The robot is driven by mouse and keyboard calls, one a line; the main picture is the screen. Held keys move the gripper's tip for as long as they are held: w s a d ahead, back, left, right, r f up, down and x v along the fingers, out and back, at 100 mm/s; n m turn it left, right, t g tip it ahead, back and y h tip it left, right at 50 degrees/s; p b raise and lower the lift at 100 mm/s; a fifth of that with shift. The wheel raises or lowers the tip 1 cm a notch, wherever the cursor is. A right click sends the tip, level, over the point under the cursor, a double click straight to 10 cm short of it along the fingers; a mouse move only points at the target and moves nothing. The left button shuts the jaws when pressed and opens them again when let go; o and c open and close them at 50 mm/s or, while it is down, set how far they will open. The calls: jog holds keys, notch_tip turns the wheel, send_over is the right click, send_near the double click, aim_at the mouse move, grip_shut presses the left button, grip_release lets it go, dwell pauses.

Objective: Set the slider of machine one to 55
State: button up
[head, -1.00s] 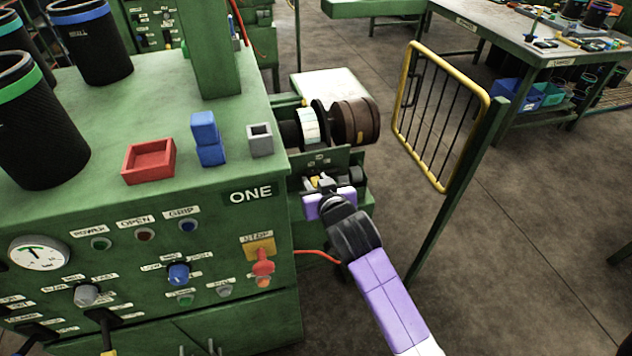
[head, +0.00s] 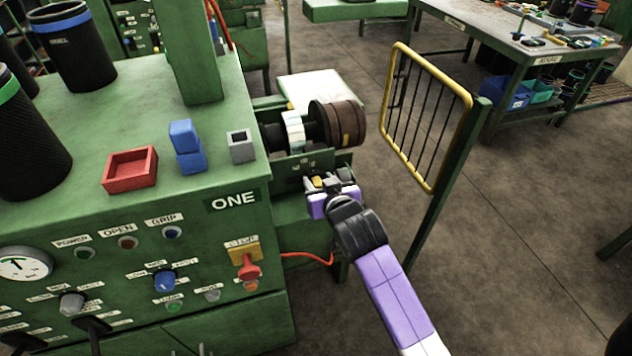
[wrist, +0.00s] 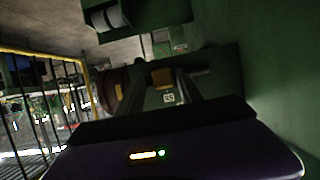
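Machine one (head: 225,235) is a green cabinet with "ONE" on its front corner. My gripper (head: 325,182) is at its right side, below the brown roller (head: 338,124). In the wrist view my gripper (wrist: 158,85) has its two fingers apart. A yellow block (wrist: 163,77), which looks like the slider's knob, shows between and beyond the fingertips, with no clear contact. A small pale label with blurred figures, possibly 55, lies just below it. The slider's track and scale are mostly hidden in the head view by my gripper.
A yellow-framed barred gate (head: 430,115) stands right of my arm. The red stop button (head: 249,268) is on the front panel. A red tray (head: 130,170), blue blocks (head: 187,147) and a grey square holder (head: 241,146) are on top.

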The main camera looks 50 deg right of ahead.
jog(key=shift+a, duration=0.1)
jog(key=shift+s+a+r, duration=0.1)
jog(key=shift+s+a, duration=0.05)
jog(key=shift+s, duration=0.1)
jog(key=b+v, duration=0.1)
jog(key=v, duration=0.6)
dwell(0.5)
